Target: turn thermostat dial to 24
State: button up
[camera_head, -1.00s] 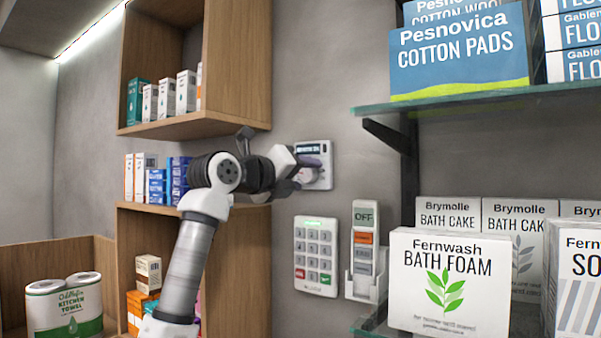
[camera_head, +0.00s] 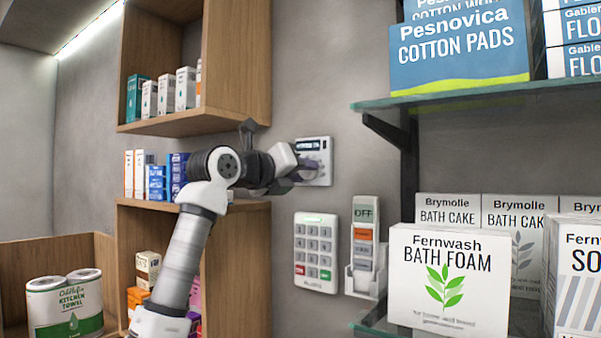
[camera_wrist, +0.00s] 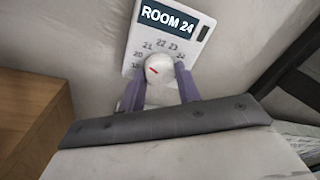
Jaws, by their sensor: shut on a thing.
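The thermostat (camera_head: 324,147) is a white wall unit with a dark display. In the wrist view its display (camera_wrist: 176,21) reads "ROOM 24". The round white dial (camera_wrist: 158,65) sits below the display and has a short red mark on its face. Printed numbers, including 20 to 24, curve around its upper side. My gripper (camera_wrist: 159,75) is shut on the dial, with one purple-grey finger on each side. In the head view my gripper (camera_head: 305,168) is at the thermostat and mostly hides the dial. Which number the red mark points at is hard to tell.
A white keypad (camera_head: 315,250) and a holder with a handset marked OFF (camera_head: 364,215) hang on the wall below. Wooden shelves (camera_head: 232,65) with boxes stand to the left. A glass shelf (camera_head: 480,98) on a dark bracket (camera_head: 408,165) juts out to the right.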

jog(key=m+y, duration=0.1)
jog(key=m, duration=0.9)
jog(key=m+y, duration=0.1)
jog(key=m, duration=0.9)
jog(key=shift+r+t, duration=0.15)
jog(key=shift+t, duration=0.25)
jog(key=shift+m, duration=0.3)
jog(key=o, duration=1)
jog(key=shift+s, duration=0.1)
jog(key=shift+b+v, duration=2.5)
jog(key=shift+v, duration=4.35)
